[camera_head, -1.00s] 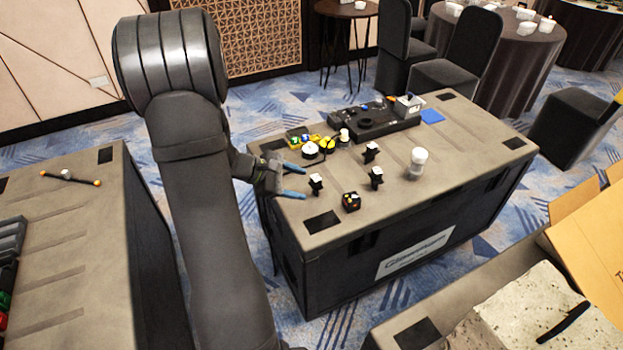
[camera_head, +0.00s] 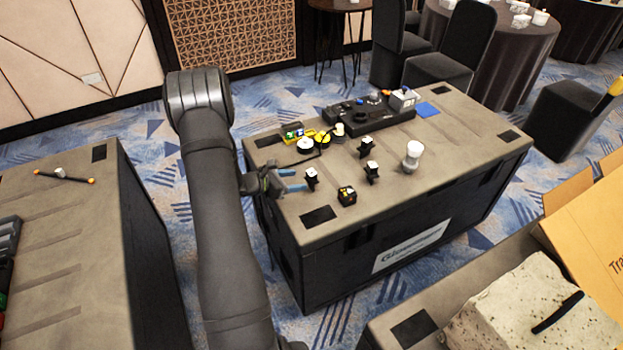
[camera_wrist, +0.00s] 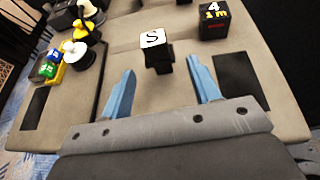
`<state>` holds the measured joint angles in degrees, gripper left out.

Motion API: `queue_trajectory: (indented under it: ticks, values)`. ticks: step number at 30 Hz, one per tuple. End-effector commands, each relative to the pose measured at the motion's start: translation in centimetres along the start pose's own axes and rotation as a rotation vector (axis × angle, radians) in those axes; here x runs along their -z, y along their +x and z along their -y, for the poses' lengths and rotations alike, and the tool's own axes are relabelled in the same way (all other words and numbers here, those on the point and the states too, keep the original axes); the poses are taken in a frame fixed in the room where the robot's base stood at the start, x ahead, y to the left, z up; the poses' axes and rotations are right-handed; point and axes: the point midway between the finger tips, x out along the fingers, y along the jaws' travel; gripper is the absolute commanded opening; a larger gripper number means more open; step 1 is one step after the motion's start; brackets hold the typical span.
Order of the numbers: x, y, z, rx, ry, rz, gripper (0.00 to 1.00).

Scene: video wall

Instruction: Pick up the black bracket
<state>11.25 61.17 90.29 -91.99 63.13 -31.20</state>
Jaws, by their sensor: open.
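Several small black brackets with white tops stand upright on the grey case top. The nearest to my gripper is a black bracket (camera_head: 311,179). In the wrist view this bracket (camera_wrist: 157,57) has a white top marked "S". Two more, a rear bracket (camera_head: 366,146) and a right bracket (camera_head: 372,173), stand behind and to its right. My gripper (camera_head: 295,180) is open and empty, with blue fingers pointing at the nearest bracket. In the wrist view my gripper (camera_wrist: 160,68) has the bracket just beyond and between its fingertips; I cannot tell whether they touch.
A small black cube (camera_head: 347,196) stands right of the nearest bracket. A white round-topped item (camera_head: 412,156) is farther right. Behind are white and yellow parts (camera_head: 306,146) and a black control panel (camera_head: 366,114). The case's front edge is close.

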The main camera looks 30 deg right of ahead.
Motion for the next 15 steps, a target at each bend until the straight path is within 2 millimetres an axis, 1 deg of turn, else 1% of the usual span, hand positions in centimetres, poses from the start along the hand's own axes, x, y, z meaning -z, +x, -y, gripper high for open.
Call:
queue_trajectory:
  ticks: [1,3,6,12,15]
  values:
    - [0.0,1.1,0.1,0.003,0.001,-0.001,0.56]
    - [0.0,2.3,0.1,0.003,0.001,0.000,0.56]
    - [0.0,3.4,0.1,0.002,0.002,-0.001,0.56]
    - [-0.1,4.3,0.0,0.000,0.002,-0.001,0.56]
    - [-0.3,5.3,-0.1,0.002,0.004,-0.001,0.56]
